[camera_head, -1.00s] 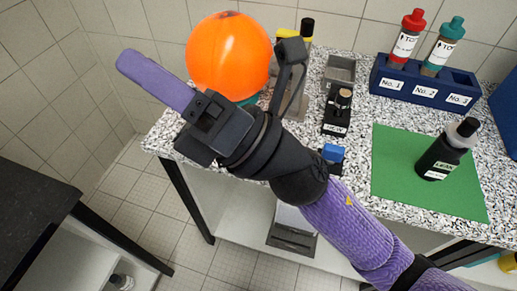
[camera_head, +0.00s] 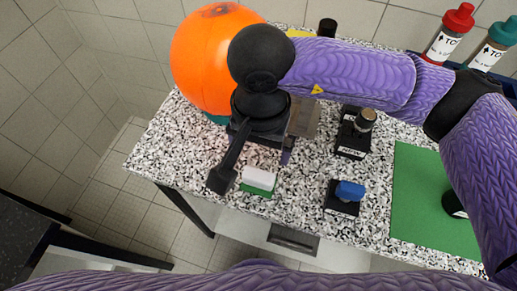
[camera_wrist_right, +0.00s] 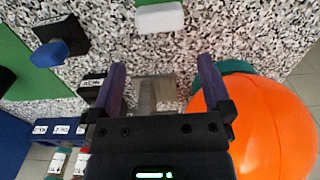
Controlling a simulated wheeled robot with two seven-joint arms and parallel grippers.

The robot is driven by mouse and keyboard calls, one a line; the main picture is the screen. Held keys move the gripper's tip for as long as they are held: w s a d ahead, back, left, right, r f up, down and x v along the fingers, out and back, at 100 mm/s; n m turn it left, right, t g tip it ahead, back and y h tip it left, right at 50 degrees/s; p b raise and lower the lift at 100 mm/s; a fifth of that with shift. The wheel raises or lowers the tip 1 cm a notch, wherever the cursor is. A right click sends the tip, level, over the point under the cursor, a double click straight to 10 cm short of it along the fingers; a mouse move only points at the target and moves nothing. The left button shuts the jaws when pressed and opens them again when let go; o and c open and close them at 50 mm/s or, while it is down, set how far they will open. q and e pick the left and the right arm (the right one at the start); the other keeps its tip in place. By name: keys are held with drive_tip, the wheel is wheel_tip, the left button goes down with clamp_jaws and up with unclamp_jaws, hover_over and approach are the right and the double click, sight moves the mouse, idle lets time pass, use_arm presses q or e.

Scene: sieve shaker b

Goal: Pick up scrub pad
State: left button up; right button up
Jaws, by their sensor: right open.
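The scrub pad (camera_head: 259,179), a white block with a green underside, lies on the speckled countertop near its front edge. It also shows in the right wrist view (camera_wrist_right: 160,17) at the top centre, ahead of the fingers. My right gripper (camera_head: 285,156) points down over the counter, just behind the pad and apart from it. In the right wrist view its two purple fingers (camera_wrist_right: 162,82) stand wide apart with nothing gripped. In the head view only one finger shows clearly; the wrist hides the other. My left gripper is not in view.
An orange ball (camera_head: 208,62) on a teal base is close to the right gripper. A grey tray (camera_wrist_right: 155,95) lies below the fingers. A blue-topped black block (camera_head: 345,197) and a black stand with a knob (camera_head: 355,134) are right of the pad. A green mat (camera_head: 425,205) lies farther right.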

sight(259, 175)
drive_tip(key=f, duration=0.2)
drive_tip(key=s+f, duration=0.1)
drive_tip(key=f, duration=0.1)
drive_tip(key=shift+f+b, duration=0.3)
drive_tip(key=shift+f, duration=0.05)
wheel_tip(259, 175, down, 4)
drive_tip(key=shift+w+a+f, duration=0.1)
drive_tip(key=shift+f, duration=0.1)
drive_tip(key=shift+c, duration=0.4)
drive_tip(key=c, duration=0.9)
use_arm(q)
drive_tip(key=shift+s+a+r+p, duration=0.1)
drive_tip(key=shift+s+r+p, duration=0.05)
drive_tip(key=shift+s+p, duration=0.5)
use_arm(e)
wheel_tip(259, 175, up, 10)
drive_tip(key=shift+r, duration=0.1)
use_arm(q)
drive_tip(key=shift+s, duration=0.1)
